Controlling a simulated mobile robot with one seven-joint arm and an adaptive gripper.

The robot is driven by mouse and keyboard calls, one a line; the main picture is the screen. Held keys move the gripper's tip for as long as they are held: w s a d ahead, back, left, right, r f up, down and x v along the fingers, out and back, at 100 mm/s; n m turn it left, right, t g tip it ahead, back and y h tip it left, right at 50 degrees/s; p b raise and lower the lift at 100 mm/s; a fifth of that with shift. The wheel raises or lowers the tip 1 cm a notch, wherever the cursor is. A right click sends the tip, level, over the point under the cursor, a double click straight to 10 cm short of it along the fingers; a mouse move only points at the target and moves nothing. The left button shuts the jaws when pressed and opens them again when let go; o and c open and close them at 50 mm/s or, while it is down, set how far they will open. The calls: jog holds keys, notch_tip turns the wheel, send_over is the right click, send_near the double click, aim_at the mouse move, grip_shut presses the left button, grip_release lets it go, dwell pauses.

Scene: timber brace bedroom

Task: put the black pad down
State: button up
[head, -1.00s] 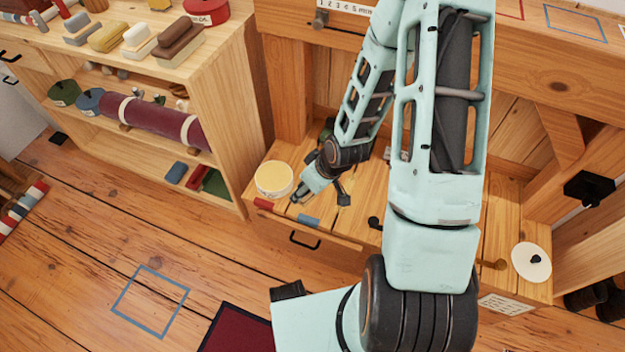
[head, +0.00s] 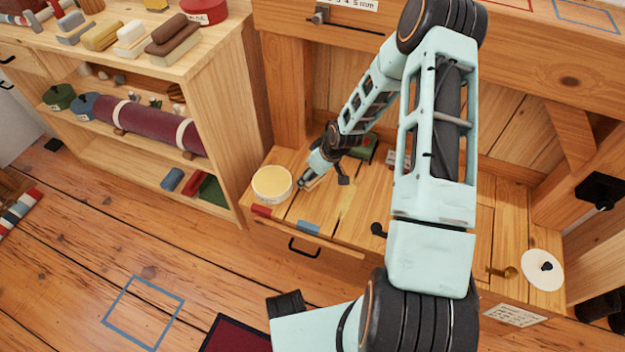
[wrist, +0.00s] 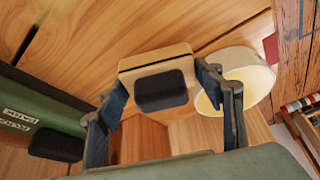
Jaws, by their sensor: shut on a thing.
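The black pad (wrist: 161,90) shows in the middle of the wrist view, against a pale wooden block (wrist: 155,57) that seems to be its backing. My gripper (wrist: 165,88) has its two fingers on either side of this piece and is shut on it. In the head view my gripper (head: 306,181) is low over the wooden bench (head: 335,212), just right of a round cream-topped tub (head: 271,183). The pad is too small there to make out clearly. I cannot tell whether it touches the bench.
The tub (wrist: 240,80) is close beside my right finger in the wrist view. A green case (wrist: 40,115) lies at the left, with another dark piece (wrist: 55,146) by it.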

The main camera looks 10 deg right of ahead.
notch_tip(320, 180, down, 2)
jog(key=shift+f, duration=0.1)
jog(key=o, duration=0.6)
jog(key=shift+f+b, duration=0.1)
jog(key=shift+b, duration=0.25)
jog(key=shift+c, duration=0.2)
jog(key=o, duration=0.5)
jog(key=shift+c, duration=0.2)
jog(key=p+v, duration=0.5)
jog(key=v, duration=0.7)
jog(key=shift+r, duration=0.3)
